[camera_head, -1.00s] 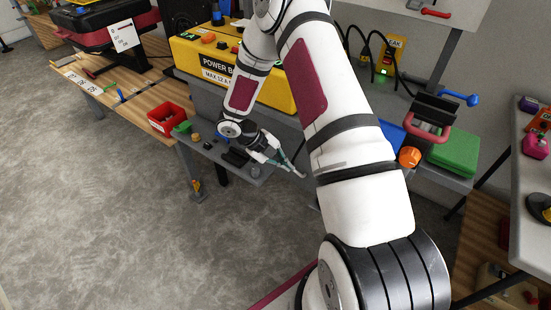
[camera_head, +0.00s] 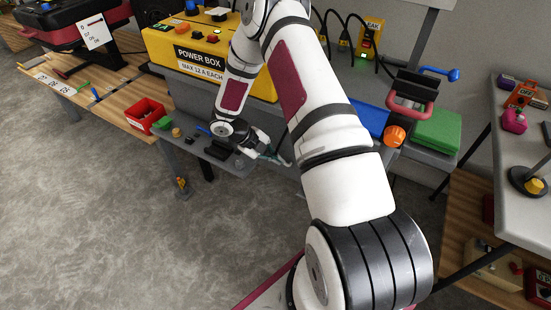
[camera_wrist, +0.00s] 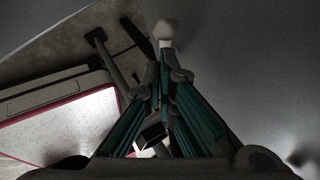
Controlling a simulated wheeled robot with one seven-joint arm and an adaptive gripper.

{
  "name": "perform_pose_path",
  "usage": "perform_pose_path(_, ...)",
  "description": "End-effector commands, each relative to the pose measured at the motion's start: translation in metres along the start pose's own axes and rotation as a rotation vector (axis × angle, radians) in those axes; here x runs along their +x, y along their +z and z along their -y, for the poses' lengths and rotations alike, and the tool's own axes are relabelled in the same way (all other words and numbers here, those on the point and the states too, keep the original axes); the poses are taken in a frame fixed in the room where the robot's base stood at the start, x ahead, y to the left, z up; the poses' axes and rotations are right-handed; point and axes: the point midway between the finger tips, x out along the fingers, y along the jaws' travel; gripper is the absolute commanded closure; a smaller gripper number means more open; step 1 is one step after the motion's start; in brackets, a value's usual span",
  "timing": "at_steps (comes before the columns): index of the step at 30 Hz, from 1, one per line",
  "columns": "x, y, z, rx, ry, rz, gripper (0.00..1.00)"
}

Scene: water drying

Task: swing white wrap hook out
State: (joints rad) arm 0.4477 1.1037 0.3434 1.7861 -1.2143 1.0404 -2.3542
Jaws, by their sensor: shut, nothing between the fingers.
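My gripper (camera_head: 280,158) reaches down past the front of the grey bench (camera_head: 235,162), below the yellow power box (camera_head: 200,60), in the head view. Its teal fingers are together at the tips in the wrist view (camera_wrist: 165,68) and hold nothing. A pale rounded knob (camera_wrist: 166,30) shows at or just beyond the fingertips there. I cannot tell whether it is the white wrap hook or part of the gripper. I cannot pick out the hook with certainty in either view. My arm covers part of the bench.
A red bin (camera_head: 143,112) stands on the left. An orange knob (camera_head: 395,135), a blue panel (camera_head: 370,121) and a green case (camera_head: 437,130) are on the right. Another table (camera_head: 505,190) stands at far right. Open floor lies in front.

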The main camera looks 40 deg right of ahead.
Motion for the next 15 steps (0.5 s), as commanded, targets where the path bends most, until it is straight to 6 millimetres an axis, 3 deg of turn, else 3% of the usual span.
perform_pose_path(15, 0.0006, 0.0053, -0.0026, 0.0, -0.001, 0.001, 1.0)
